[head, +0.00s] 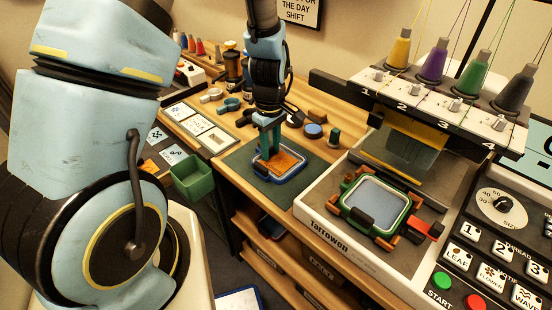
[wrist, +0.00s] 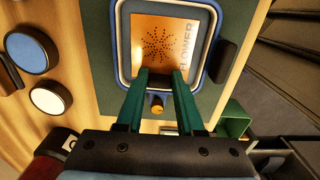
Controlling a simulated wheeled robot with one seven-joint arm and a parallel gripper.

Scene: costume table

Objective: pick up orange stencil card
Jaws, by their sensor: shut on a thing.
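The orange stencil card (wrist: 160,38) has a dotted flower pattern and the word FLOWER. It shows inside a blue and white frame (wrist: 120,40) in the wrist view, and as an orange patch (head: 287,160) in the head view. My gripper (wrist: 160,74) has its green fingers at the card's near edge, shut with a gap between the tips. What exactly lies between the tips is hard to see. A small brass knob (wrist: 157,104) shows farther back between the fingers. In the head view my gripper (head: 269,156) points down onto the card, which looks low over the dark mat.
The frame lies on a dark green mat (head: 248,178). A green bin (head: 193,178) hangs at the table's front edge. The embroidery machine (head: 330,205) with a green hoop (head: 350,188) stands to the right.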

